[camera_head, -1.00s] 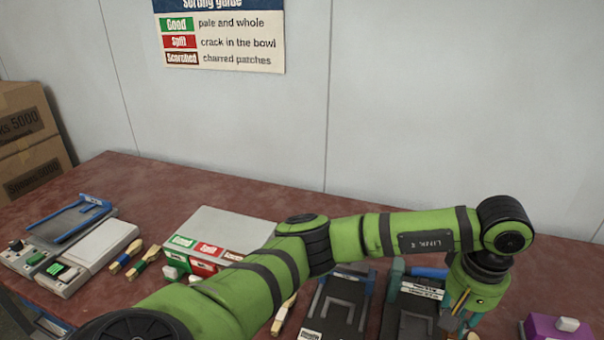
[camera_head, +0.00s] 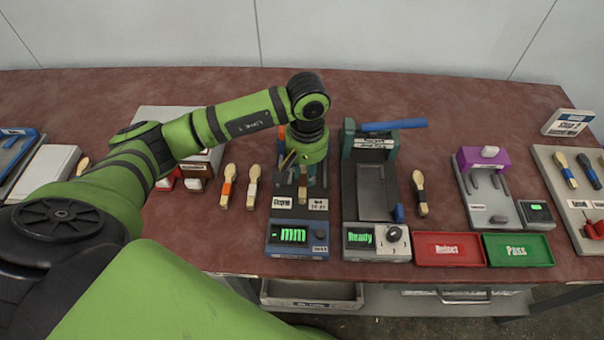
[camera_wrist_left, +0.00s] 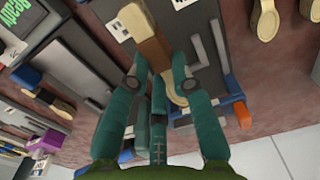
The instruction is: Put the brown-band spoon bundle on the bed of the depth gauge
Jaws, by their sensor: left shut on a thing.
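My left gripper (camera_head: 303,172) is above the bed of the depth gauge, a dark slab (camera_head: 318,190) with a green "mm" display (camera_head: 296,236) in front. It is shut on the brown-band spoon bundle (camera_head: 303,191). In the left wrist view, the teal fingers (camera_wrist_left: 158,68) grip the bundle (camera_wrist_left: 153,48) at its brown band, its pale handle end and bowl extending past both sides. It lies over the dark bed and the grey rails. I cannot tell whether the bundle touches the bed. My right gripper is in neither view.
A press-like device (camera_head: 372,190) with a blue lever and "Ready" display stands close right. Another bundle (camera_head: 420,195) lies beyond it. Orange-band (camera_head: 228,186) and white-band (camera_head: 253,186) bundles lie left. Red (camera_head: 450,249) and green (camera_head: 518,250) trays are at the front right.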

